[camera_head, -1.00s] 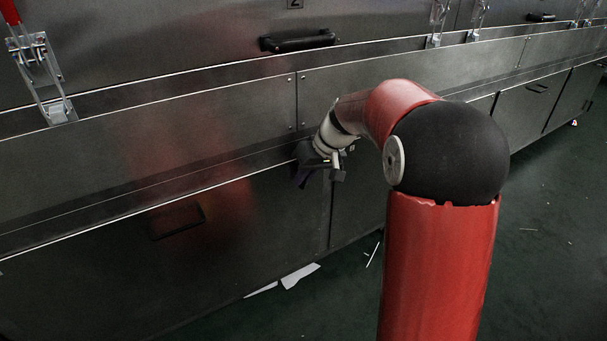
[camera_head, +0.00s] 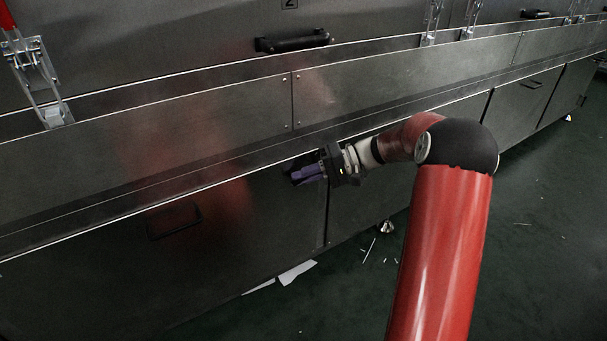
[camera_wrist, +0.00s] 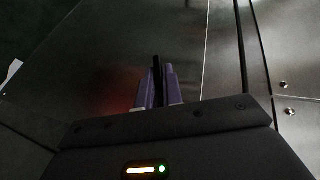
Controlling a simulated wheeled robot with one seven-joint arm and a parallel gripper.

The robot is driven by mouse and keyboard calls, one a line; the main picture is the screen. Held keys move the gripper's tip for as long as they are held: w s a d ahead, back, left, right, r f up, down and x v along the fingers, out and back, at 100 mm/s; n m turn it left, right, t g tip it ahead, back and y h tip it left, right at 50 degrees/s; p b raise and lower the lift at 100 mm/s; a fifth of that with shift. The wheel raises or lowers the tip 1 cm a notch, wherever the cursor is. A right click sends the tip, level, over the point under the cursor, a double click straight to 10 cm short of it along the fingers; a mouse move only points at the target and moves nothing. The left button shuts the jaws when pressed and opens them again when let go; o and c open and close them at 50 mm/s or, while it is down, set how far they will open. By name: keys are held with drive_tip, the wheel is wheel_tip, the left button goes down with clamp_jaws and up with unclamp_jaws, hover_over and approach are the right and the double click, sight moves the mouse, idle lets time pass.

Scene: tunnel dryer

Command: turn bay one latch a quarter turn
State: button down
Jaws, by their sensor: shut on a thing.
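My gripper (camera_head: 298,175) is at the front of the lower cabinet, just below the long ledge, with its purple fingers pointing left. In the wrist view the two purple fingers (camera_wrist: 157,88) are close together around a thin black piece (camera_wrist: 157,65) that sticks out past their tips. I take this piece to be the bay one latch. It is small and dark, and the fingers hide most of it, so its turn angle cannot be read.
A black bar handle (camera_head: 293,40) is on the upper panel. Metal toggle clamps (camera_head: 40,80) stand at the upper left, with more at the upper right. A recessed door handle (camera_head: 174,220) is at lower left. Paper scraps (camera_head: 297,272) lie on the dark green floor.

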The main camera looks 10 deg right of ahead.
drive_tip(key=y, duration=0.1)
drive_tip(key=m+y, duration=0.1)
drive_tip(key=y, duration=0.1)
drive_tip(key=shift+d+f, duration=0.1)
drive_tip(key=shift+f, duration=0.15)
drive_tip(key=shift+y, duration=0.4)
drive_tip(key=c, duration=1.5)
unclamp_jaws()
drive_tip(key=shift+c, duration=0.2)
drive_tip(key=d+p, duration=0.1)
drive_tip(key=d, duration=0.6)
drive_tip(key=shift+s+d, duration=0.3)
drive_tip(key=shift+d, duration=0.05)
drive_tip(key=shift+f, duration=0.1)
